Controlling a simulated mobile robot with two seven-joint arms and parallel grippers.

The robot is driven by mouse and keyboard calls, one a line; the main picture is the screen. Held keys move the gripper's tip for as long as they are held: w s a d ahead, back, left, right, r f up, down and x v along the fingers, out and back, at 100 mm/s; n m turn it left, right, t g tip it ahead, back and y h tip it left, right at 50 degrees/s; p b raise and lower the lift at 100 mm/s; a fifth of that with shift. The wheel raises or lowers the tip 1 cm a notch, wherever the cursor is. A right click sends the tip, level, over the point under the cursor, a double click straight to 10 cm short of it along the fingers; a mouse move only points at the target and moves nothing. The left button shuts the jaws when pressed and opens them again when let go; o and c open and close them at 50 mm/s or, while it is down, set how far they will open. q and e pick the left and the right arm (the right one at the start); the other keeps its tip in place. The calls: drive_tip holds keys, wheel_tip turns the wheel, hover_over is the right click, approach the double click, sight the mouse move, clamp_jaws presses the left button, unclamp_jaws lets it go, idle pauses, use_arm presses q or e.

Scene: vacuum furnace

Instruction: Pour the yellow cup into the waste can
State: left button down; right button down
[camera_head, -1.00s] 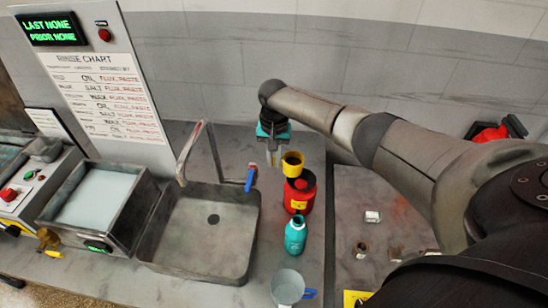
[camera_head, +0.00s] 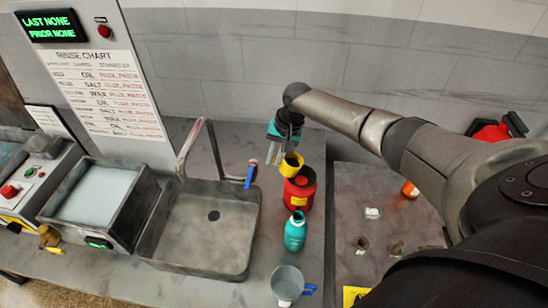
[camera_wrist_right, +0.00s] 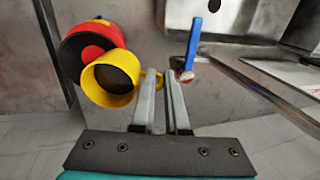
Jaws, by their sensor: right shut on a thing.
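My right gripper (camera_head: 276,153) is shut on the yellow cup (camera_head: 291,168), apparently by its handle. In the right wrist view, the fingers (camera_wrist_right: 168,82) lie at the handle side of the cup (camera_wrist_right: 103,91). The cup is tilted, and its inside looks dark brown; I cannot tell how full it is. It is over or just beside the top of the red can (camera_head: 299,189) with a dark top and yellow label, likely the waste can. That can is behind the cup in the wrist view (camera_wrist_right: 74,52). My left gripper is not in view.
A metal sink (camera_head: 165,240) with a blue-handled tap (camera_head: 250,175) lies to the left. A teal bottle (camera_head: 295,234) and a grey mug with a blue handle (camera_head: 286,280) stand in front of the can. Small pieces lie on the right-hand surface (camera_head: 350,200).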

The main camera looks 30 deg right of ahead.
drive_tip(key=shift+r+t+y, duration=0.3)
drive_tip(key=shift+t, duration=0.1)
drive_tip(key=shift+s+d+r+t+y, duration=0.1)
drive_tip(key=shift+d+r+t+y, duration=0.1)
drive_tip(key=shift+r+t+y, duration=0.45)
drive_tip(key=shift+s+r+y, duration=0.1)
drive_tip(key=shift+y, duration=0.25)
drive_tip(key=shift+d+r+t, duration=0.1)
drive_tip(key=shift+r+t, duration=0.05)
drive_tip(key=shift+t, duration=0.1)
drive_tip(key=shift+r+y+b, duration=0.15)
drive_tip(key=shift+y+b, duration=0.15)
drive_tip(key=shift+b, duration=0.15)
drive_tip(key=shift+s+d+r+t+y+b, duration=0.2)
drive_tip(key=shift+r+t+y+b, duration=0.2)
drive_tip(key=shift+b, duration=0.45)
drive_tip(key=shift+s+d+r+t+y+b, duration=0.15)
drive_tip(key=shift+r+t+y+b, duration=0.15)
drive_tip(key=shift+t+y+b, duration=0.35)
drive_tip(key=shift+s+d+r+t+y+b, duration=0.4)
drive_tip(key=shift+r+t+y+b, duration=0.2)
drive_tip(key=shift+b, duration=1.2)
drive_tip(key=shift+s+d+r+t+y+b, duration=0.55)
drive_tip(key=shift+t+y+b, duration=0.35)
drive_tip(key=shift+b, duration=0.75)
drive_tip(key=shift+s+d+r+t+y+b, duration=0.35)
drive_tip(key=shift+d+t+y+b, duration=0.25)
drive_tip(key=shift+y+b, duration=0.75)
